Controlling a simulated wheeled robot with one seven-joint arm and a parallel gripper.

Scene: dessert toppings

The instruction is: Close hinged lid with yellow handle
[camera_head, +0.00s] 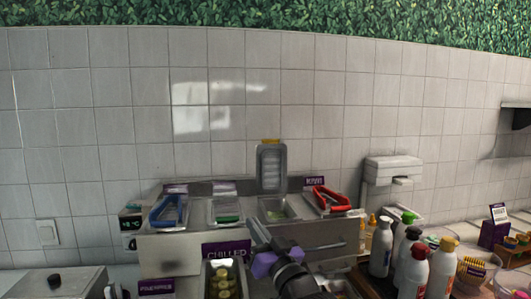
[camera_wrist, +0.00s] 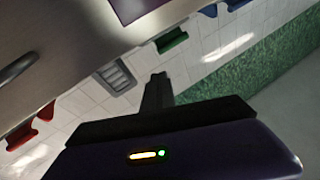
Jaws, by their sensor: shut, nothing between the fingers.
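The hinged lid (camera_head: 271,170) stands open and upright over its compartment (camera_head: 276,211) in the counter unit, with its yellow handle (camera_head: 270,141) at the top edge. The lid also shows as a grey ribbed panel in the wrist view (camera_wrist: 116,77); I cannot make out its yellow handle there. My gripper (camera_head: 255,229) is in front of the unit, below and slightly left of the lid in the picture. It shows shut and empty in the wrist view (camera_wrist: 157,80), apart from the lid as far as I can tell.
A blue-handled lid (camera_head: 168,212) and a green-handled lid (camera_head: 226,211) lie to the left, a red-handled lid (camera_head: 329,200) to the right. A chilled tray (camera_head: 224,280) is in front. Several bottles (camera_head: 412,265) stand at right. The tiled wall (camera_head: 120,120) is behind.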

